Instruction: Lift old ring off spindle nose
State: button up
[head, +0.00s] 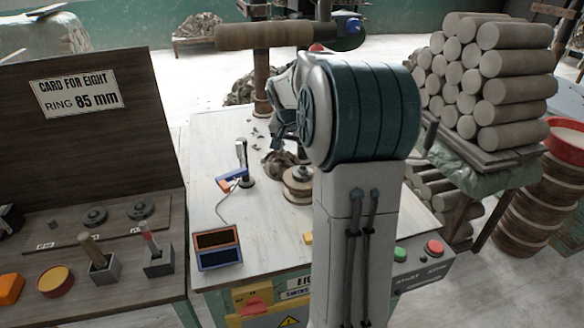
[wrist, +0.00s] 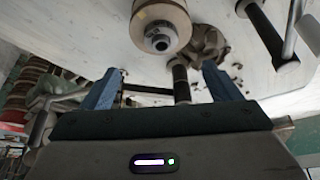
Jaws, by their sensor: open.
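In the wrist view, my gripper (wrist: 162,70) has its two blue fingers wide apart, with nothing held between them. Beyond the fingertips is a round tan and metal stack (wrist: 158,12) with a nut-like spindle nose (wrist: 161,40) at its centre. The fingers are apart from it. In the head view, the stack (head: 298,188) sits on the white table, partly hidden by my arm. I cannot clearly tell the old ring from the other layers. My gripper is mostly hidden behind my arm in the head view.
A dark post (wrist: 181,80) and a clay lump (wrist: 207,42) are close to the fingers. A card board (head: 90,150) stands left; stacked clay rolls (head: 490,80) are right.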

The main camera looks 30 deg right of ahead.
send_over(302, 168)
jog(key=s+a, duration=0.3)
notch_tip(302, 168, down, 8)
jog(key=shift+s+d+r, duration=0.1)
jog(key=shift+r, duration=0.15)
jog(key=shift+p+x, duration=0.5)
jog(key=shift+x, duration=2.25)
jog(key=shift+d, duration=0.1)
jog(key=shift+r, duration=0.1)
jog(key=shift+c, duration=0.2)
jog(key=c, duration=1.3)
jog(key=shift+r, duration=0.1)
